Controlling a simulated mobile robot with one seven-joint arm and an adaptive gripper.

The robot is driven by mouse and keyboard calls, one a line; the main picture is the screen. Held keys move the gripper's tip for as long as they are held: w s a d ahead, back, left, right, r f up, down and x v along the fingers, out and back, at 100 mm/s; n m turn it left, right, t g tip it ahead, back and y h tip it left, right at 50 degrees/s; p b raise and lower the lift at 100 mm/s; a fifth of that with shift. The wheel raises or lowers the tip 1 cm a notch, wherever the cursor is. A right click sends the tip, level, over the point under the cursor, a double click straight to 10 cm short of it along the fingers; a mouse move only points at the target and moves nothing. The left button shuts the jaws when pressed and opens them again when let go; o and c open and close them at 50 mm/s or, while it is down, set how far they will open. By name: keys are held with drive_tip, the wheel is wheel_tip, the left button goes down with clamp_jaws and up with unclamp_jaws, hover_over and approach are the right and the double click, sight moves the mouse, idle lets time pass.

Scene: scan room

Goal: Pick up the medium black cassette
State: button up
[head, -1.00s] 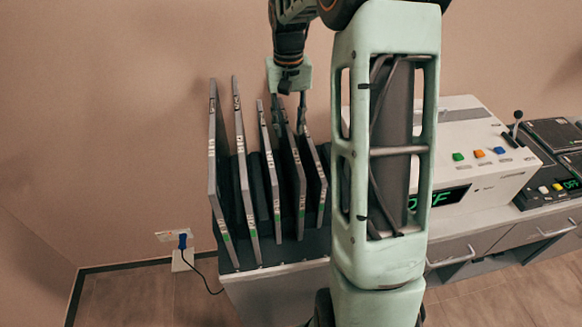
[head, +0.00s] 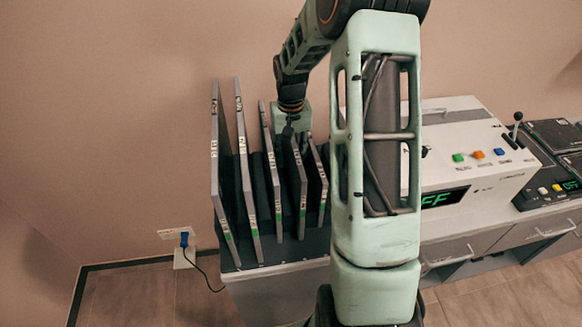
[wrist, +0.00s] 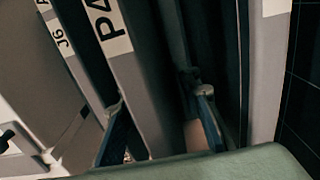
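Several thin grey-edged, dark-faced cassettes stand upright in a rack, tall at the left and shorter at the right. I cannot tell for certain which is the medium black one. The fourth from the left (head: 300,190) is directly below my gripper (head: 292,135). In the wrist view, a cassette labelled "P4" (wrist: 130,65) runs between the two fingers of my gripper (wrist: 162,105). The fingers are apart, one on each side of it, with a gap showing at the right finger. In the head view the fingertips are mostly hidden among the cassettes.
A "J6" cassette (wrist: 65,45) stands close on one side of P4 and another cassette (wrist: 268,60) on the other. A white machine (head: 465,150) with coloured buttons stands on the counter to the right. The wall is behind the rack.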

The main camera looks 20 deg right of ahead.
clamp_jaws()
drive_tip(key=shift+w+r, duration=0.1)
idle(0.5)
wheel_tip(320, 180, up, 10)
drive_tip(key=shift+b, duration=0.45)
wheel_tip(320, 180, up, 9)
drive_tip(key=p, duration=0.7)
idle(0.7)
